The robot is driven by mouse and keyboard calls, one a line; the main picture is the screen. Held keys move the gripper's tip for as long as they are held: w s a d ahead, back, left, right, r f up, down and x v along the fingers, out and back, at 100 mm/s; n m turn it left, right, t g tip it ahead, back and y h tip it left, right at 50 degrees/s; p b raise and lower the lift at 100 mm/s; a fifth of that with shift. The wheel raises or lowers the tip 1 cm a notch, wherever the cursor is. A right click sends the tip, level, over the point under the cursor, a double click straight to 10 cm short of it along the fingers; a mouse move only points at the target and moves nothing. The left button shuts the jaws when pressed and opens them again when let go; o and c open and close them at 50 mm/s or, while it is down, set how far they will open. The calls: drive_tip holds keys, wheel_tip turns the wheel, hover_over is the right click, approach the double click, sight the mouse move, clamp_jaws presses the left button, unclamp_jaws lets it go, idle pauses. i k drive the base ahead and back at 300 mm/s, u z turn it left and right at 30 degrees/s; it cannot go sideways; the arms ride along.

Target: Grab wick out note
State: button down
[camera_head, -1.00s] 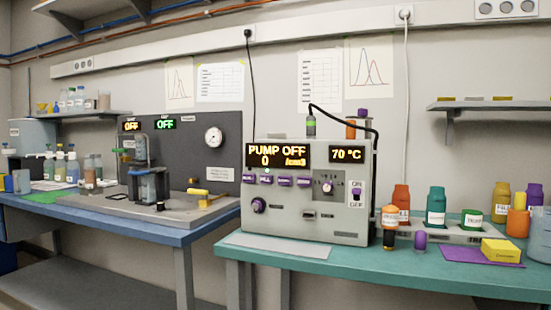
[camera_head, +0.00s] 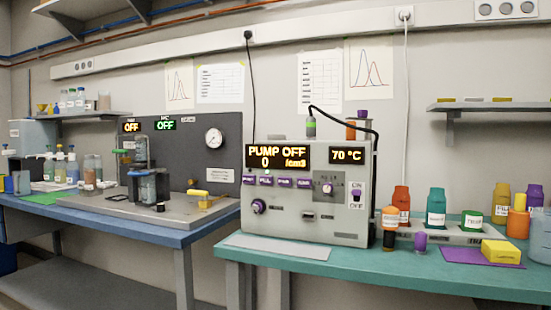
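The grey particle instrument (camera_head: 285,215) stands upright on the teal bench. Its displays read "PUMP OFF", "0 /cm3" and "70 °C". A row of purple buttons, a purple knob (camera_head: 258,206) and a small grey front panel (camera_head: 328,188) are on its face. I cannot pick out a wick by sight. Papers (camera_head: 319,83) with tables and curves hang on the wall, but I cannot tell which one is the note. My gripper is not in view.
An orange and black bottle (camera_head: 390,228) stands right of the instrument. Red (camera_head: 401,202) and teal (camera_head: 436,207) bottles, and a yellow block (camera_head: 501,251) on a purple sheet, are further right. A grey mat (camera_head: 275,247) lies in front. The blue bench (camera_head: 195,236) holds another apparatus.

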sight(270, 136)
drive_tip(key=u, duration=0.05)
drive_tip(key=k, duration=1.05)
drive_tip(key=u, duration=1.65)
drive_tip(key=i, duration=2.75)
drive_tip(key=z, duration=1.35)
drive_tip(key=i, duration=0.75)
drive_tip(key=z, duration=0.8)
